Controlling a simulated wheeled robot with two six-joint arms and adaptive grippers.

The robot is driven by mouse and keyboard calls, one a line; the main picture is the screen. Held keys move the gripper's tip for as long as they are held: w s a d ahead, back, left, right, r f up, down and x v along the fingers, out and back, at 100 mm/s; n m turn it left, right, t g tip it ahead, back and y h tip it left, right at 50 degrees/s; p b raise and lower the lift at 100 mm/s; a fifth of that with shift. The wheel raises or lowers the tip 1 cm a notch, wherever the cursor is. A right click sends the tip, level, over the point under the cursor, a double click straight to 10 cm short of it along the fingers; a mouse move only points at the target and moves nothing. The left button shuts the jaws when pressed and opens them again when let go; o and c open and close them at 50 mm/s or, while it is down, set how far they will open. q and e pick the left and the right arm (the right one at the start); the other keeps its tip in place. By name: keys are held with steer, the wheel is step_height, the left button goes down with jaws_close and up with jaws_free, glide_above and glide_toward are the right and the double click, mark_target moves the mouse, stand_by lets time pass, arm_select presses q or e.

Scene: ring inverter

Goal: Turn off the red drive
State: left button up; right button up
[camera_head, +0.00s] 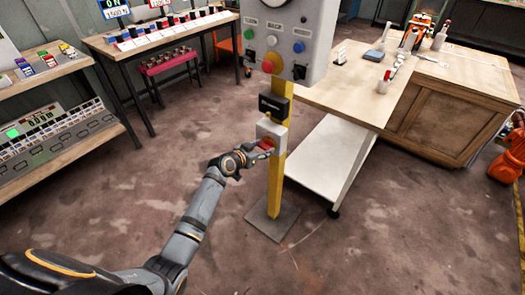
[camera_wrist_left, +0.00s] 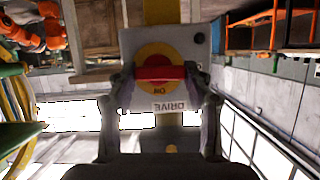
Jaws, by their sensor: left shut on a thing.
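The red drive switch handle (camera_head: 267,143) is on a light grey box (camera_head: 270,128) partway up a yellow post. In the left wrist view, which is upside down, the red handle (camera_wrist_left: 160,73) lies level across a yellow round plate (camera_wrist_left: 158,58). An "ON" mark and a "DRIVE" label (camera_wrist_left: 170,106) also show there. My left gripper (camera_head: 262,151) reaches the box from the left. In the left wrist view its fingers (camera_wrist_left: 164,85) are at both ends of the handle, shut on it. My right gripper is out of view.
Above the switch, a grey panel (camera_head: 311,35) carries coloured buttons and a red mushroom button (camera_head: 271,63). A wooden workbench (camera_head: 347,92) stands right of the post. Shelves and a long table (camera_head: 150,42) stand at left. The floor in front is clear.

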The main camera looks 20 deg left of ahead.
arm_select(q)
steer(key=shift+n, duration=0.3)
steer(key=o, duration=1.2)
steer(key=shift+c, duration=0.2)
steer(key=shift+s+a, duration=0.2)
steer(key=shift+s, duration=0.1)
steer(key=v, duration=1.1)
steer(key=shift+s+a+r, duration=0.1)
steer(key=shift+s, duration=0.05)
